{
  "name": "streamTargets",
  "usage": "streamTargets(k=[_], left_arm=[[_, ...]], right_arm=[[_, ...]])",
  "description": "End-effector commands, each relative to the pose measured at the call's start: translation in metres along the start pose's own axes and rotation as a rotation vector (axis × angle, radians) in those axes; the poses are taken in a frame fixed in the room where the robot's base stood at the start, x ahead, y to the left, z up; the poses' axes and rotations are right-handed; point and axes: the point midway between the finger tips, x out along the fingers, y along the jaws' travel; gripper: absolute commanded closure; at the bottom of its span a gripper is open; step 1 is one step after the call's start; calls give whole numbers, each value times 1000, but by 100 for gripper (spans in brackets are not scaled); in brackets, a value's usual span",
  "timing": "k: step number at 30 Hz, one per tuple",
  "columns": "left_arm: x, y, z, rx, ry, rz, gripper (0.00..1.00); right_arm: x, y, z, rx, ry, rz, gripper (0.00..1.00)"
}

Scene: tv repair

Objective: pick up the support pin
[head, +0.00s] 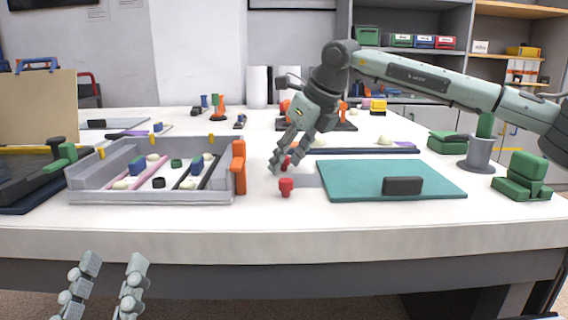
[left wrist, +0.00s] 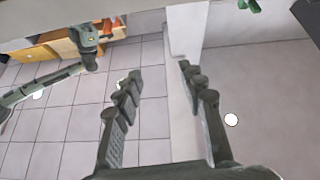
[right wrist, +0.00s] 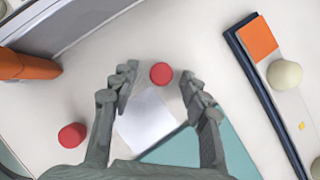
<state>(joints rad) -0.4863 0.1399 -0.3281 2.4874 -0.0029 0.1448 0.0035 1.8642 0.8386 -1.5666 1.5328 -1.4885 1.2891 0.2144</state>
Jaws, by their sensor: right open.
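Two small red pins stand on the white table, and I cannot tell which is the support pin. One pin is near the front edge (head: 286,187), and it shows at lower left in the right wrist view (right wrist: 72,135). The other shows between and just beyond my right fingertips in the right wrist view (right wrist: 161,73); in the head view the fingers partly hide it. My right gripper (right wrist: 160,88) is open and empty, pointing down over the table. My left gripper (head: 113,265) is open and empty, low in front of the table edge.
A grey tray (head: 150,198) with small parts stands left of the pins, an orange block (head: 238,167) at its right end. A teal mat (head: 350,185) with a black block (head: 402,186) lies right. A grey plate (right wrist: 148,120) lies beside the pins. Green blocks (head: 522,177) stand far right.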

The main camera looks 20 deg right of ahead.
Motion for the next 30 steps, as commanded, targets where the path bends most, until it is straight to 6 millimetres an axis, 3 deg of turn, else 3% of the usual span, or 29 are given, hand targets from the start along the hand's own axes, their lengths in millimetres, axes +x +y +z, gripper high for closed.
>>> streamTargets(k=[2, 9, 23, 30], left_arm=[[0, 0, 0, 0, 0, 0, 60], [0, 0, 0, 0, -1, 0, 60], [0, 0, 0, 0, -5, 0, 60], [1, 1, 8, -2, -71, 1, 60]], right_arm=[[0, 0, 0, 0, 0, 0, 59], [0, 0, 0, 1, 0, 0, 89], [-4, 0, 2, 0, 0, 0, 90], [-31, 0, 19, 0, -3, 0, 90]])
